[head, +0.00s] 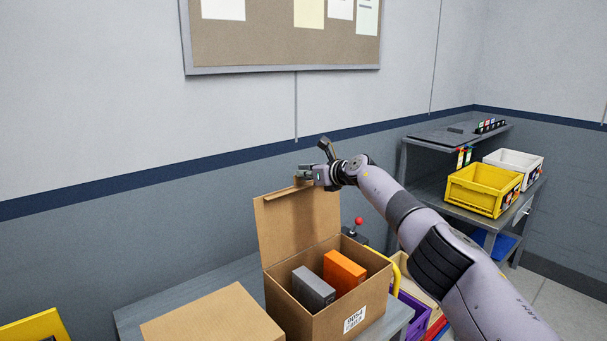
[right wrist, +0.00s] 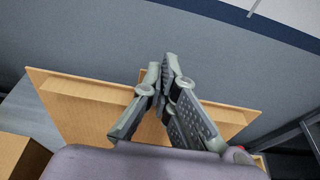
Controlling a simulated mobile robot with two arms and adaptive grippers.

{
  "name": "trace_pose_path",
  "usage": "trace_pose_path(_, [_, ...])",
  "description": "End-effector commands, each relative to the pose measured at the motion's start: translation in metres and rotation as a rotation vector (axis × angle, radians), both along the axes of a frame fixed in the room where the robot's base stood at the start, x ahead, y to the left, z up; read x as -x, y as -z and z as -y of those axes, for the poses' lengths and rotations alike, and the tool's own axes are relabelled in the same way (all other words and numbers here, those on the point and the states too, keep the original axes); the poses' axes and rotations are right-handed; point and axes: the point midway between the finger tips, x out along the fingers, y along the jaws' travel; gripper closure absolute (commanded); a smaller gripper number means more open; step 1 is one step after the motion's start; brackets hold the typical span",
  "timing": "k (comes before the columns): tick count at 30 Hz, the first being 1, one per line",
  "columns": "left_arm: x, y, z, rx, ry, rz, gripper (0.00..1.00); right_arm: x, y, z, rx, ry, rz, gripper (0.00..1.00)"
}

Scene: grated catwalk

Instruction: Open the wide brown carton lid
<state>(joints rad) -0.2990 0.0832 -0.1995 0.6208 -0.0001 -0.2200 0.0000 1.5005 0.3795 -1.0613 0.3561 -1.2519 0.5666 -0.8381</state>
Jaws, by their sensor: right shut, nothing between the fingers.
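A brown carton (head: 300,300) stands on the grey table with its lid (head: 285,225) raised, roughly upright at the back. A grey box (head: 312,288) and an orange box (head: 345,270) sit inside it. My right gripper (head: 305,174) is at the top edge of the lid, near its right corner. In the right wrist view the right gripper (right wrist: 168,68) is shut and empty, over the lid (right wrist: 90,110) and its folded edge strip. Contact with the lid cannot be told. My left gripper is not in view.
Another brown carton (head: 215,318) stands to the left, its top flat. A red-knobbed lever (head: 359,222) is behind the open carton. A purple bin (head: 413,312) is to the right. A shelf (head: 420,170) holds a yellow crate (head: 483,190) and a white crate (head: 517,166).

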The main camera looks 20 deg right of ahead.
Motion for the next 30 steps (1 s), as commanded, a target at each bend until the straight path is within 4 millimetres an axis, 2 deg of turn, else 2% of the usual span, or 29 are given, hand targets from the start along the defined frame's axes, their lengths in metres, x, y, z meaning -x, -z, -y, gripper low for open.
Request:
trace_pose_path(23, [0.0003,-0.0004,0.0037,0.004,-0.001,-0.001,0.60,-0.0014,-0.0005,0.0009,-0.001,-0.001,0.002,1.00])
trace_pose_path(30, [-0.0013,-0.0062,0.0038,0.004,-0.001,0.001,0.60,0.0026,-0.0049,0.0097,-0.002,-0.004,0.001,1.00])
